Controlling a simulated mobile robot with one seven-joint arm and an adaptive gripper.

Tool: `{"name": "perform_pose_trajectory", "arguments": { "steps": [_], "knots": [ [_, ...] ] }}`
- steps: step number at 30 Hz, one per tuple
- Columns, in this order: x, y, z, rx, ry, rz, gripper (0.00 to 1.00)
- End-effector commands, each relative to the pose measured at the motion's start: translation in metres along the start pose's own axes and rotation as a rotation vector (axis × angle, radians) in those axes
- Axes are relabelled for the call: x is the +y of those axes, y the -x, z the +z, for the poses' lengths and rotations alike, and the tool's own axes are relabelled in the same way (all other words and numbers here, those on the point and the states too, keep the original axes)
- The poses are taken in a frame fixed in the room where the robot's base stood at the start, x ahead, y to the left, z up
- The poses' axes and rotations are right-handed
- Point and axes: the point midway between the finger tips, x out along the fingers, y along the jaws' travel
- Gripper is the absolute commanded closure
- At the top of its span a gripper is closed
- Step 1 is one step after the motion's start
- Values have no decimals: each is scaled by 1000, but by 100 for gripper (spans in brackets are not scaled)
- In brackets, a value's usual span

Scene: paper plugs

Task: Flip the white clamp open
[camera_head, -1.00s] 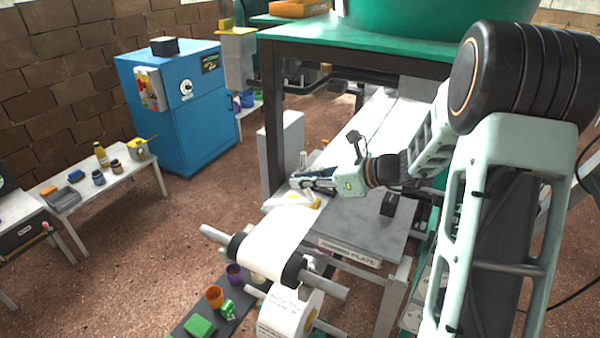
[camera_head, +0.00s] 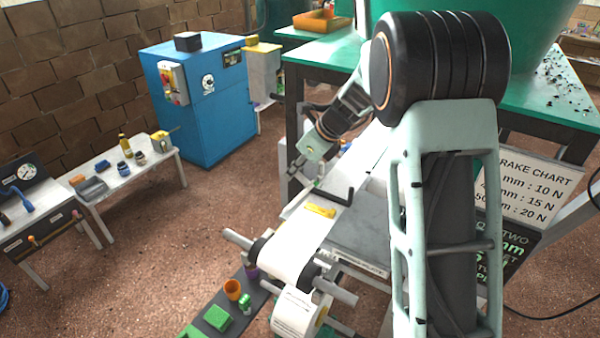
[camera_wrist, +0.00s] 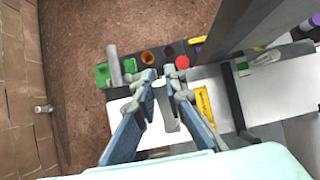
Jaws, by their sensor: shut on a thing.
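My gripper (camera_head: 297,166) is over the far left side of the paper strip, beside the green table's front leg. In the wrist view its two blue-grey fingers (camera_wrist: 163,84) are closed around a pale, rod-like piece (camera_wrist: 168,91), which looks like part of the white clamp. The fingers hide much of it, and I cannot tell how far the clamp is turned. In the head view the clamp is too small and covered to make out. A yellow piece (camera_head: 320,211) lies on the white paper (camera_head: 296,243); it also shows in the wrist view (camera_wrist: 204,104).
A black L-shaped bar (camera_head: 330,196) lies just behind the yellow piece. The green table (camera_head: 335,50) stands close behind the gripper. A dark shelf with an orange cup (camera_head: 232,289) and a green block (camera_head: 218,317) is at the front. A blue cabinet (camera_head: 205,110) stands at the left.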

Motion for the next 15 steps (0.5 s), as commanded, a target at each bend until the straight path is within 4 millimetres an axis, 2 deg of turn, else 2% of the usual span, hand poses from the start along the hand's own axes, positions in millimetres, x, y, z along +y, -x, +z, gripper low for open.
{"name": "perform_pose_trajectory", "arguments": {
  "steps": [6, 15],
  "knots": [
    [0, -3, 8, 42, 0, 0, 100],
    [-1, -3, 10, 53, -2, -1, 100]
  ]
}}
